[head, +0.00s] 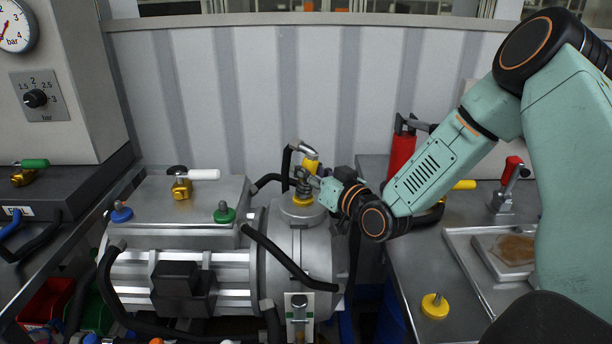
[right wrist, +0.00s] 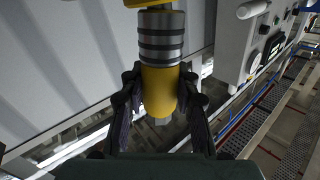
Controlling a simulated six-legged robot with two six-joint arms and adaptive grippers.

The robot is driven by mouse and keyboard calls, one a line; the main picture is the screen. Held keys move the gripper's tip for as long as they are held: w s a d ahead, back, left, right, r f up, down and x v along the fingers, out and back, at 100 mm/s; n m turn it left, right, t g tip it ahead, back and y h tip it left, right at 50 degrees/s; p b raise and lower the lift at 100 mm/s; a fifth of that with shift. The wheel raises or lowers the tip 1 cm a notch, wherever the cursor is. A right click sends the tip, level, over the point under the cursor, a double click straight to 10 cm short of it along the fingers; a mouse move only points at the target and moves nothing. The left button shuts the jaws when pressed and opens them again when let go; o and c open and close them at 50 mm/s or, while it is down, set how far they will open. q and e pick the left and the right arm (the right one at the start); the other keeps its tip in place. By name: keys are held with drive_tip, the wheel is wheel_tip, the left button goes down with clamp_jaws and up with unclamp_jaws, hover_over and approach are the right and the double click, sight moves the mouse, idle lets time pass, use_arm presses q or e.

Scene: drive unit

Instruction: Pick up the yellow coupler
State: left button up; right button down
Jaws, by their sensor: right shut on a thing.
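The yellow coupler (head: 311,162) is above the round top of the drive unit (head: 291,235), tilted, with a metal fitting at its upper end. My right gripper (head: 306,178) reaches in from the right and is shut on the coupler. In the right wrist view the two dark fingers press on both sides of the yellow coupler body (right wrist: 159,92); a ribbed metal sleeve (right wrist: 161,36) shows beyond it. A yellow-ringed port (head: 302,200) is below the gripper. The fingers partly hide the coupler's lower end, so I cannot tell whether it touches the port. My left gripper is not in view.
A black hose (head: 286,168) runs beside the coupler. A white-handled valve (head: 182,184) and a green knob (head: 223,212) are on the unit's left part. On the right bench are a red cylinder (head: 401,152), a yellow knob (head: 435,305), a red-handled toggle clamp (head: 509,175) and a tray (head: 463,240).

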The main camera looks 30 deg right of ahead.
sight(308, 147)
drive_tip(key=shift+r, duration=0.1)
wheel_tip(308, 147, up, 10)
drive_tip(key=p, duration=0.3)
idle(0.3)
drive_tip(key=shift+r+p, duration=0.6)
drive_tip(key=shift+p, duration=0.25)
idle(0.6)
wheel_tip(308, 147, up, 5)
drive_tip(key=p, duration=0.4)
drive_tip(key=shift+f+p, duration=0.1)
drive_tip(key=shift+p, duration=0.2)
drive_tip(key=shift+f, duration=0.15)
idle(0.4)
